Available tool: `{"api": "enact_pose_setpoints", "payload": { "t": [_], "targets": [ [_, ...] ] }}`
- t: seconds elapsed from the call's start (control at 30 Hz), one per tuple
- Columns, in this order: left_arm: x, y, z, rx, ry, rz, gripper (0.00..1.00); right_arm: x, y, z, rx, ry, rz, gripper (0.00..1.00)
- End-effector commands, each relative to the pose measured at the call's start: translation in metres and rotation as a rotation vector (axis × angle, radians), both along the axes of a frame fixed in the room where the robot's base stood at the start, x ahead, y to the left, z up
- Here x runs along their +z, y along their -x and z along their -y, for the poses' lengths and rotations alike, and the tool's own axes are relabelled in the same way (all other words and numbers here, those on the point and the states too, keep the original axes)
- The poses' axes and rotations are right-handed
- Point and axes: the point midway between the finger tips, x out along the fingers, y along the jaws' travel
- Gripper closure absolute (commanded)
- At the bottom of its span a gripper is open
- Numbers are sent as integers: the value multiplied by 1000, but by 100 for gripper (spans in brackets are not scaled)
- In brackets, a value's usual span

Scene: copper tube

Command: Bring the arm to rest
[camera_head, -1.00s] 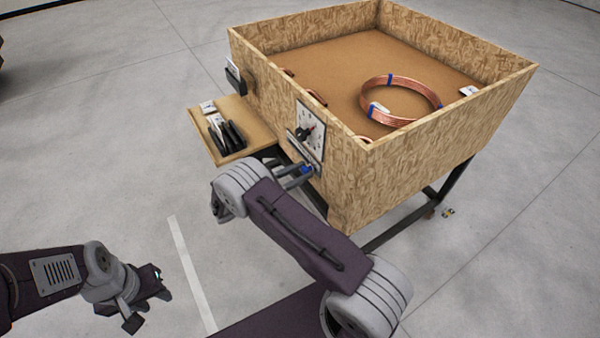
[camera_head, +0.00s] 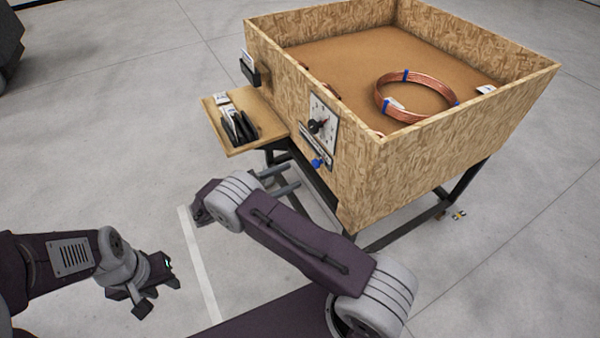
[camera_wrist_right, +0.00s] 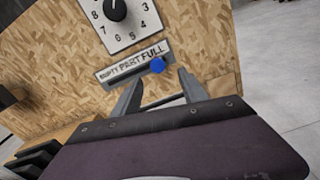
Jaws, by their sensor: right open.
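My right gripper (camera_head: 281,180) is open and empty, in front of the wooden crate's near left wall and apart from it. In the right wrist view its two fingers (camera_wrist_right: 158,95) stand apart below a slider panel (camera_wrist_right: 137,65) marked EMPTY, PART, FULL. The slider's blue knob (camera_wrist_right: 158,65) is at the FULL end; it also shows in the head view (camera_head: 318,163). My left gripper (camera_head: 150,288) hangs over the floor at the lower left; whether its jaws are open I cannot tell.
The wooden crate (camera_head: 440,155) on a dark stand holds a copper coil (camera_head: 447,88) with blue bands. A dial (camera_head: 322,122) sits above the slider. A side shelf (camera_head: 216,110) carries dark tools (camera_head: 240,127).

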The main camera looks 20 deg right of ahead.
Motion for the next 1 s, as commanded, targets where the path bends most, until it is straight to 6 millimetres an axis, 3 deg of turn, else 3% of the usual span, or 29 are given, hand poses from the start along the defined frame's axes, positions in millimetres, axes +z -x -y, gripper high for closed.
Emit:
{"api": "enact_pose_setpoints", "payload": {
  "t": [0.53, 0.67, 0.77, 0.83, 1.0],
  "targets": [
    [0, 0, 0, 0, 0, 0, 64, 1, 1, -4, -3, -3, 1, 50],
    [13, 0, 0, 0, 0, 0, 64, 13, 11, 14, -68, -130, 3, 50],
    [33, 0, 0, 0, 0, 0, 64, 27, 44, 37, -218, -398, 47, 50],
    [48, 0, 0, 0, 0, 0, 64, 36, 78, 42, -359, -618, 129, 50],
    [78, 0, 0, 0, 0, 0, 64, 64, 146, 15, -718, -1083, 486, 50]
  ]
}}
